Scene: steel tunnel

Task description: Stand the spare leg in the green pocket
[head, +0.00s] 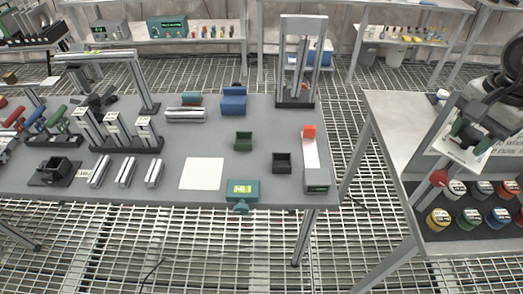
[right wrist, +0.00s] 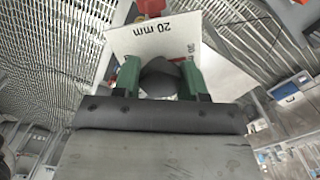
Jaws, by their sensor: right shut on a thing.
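The green pocket (head: 243,140) is a small open-topped block on the grey table (head: 215,125), right of centre in the head view. Several silver profile legs lie at the table's left front, one of them here (head: 126,172); I cannot tell which is the spare. My right gripper (head: 470,136) is above the right-hand table, far from the pocket. In the right wrist view its green fingers (right wrist: 160,80) are shut on a dark rounded piece (right wrist: 161,78). A white card (right wrist: 150,40) marked 20 mm sits just beyond. My left gripper is not in view.
A tall metal frame (head: 297,100) rises at the back right. Coloured jars (head: 470,217) sit below my right gripper. A white sheet (head: 203,173) lies flat.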

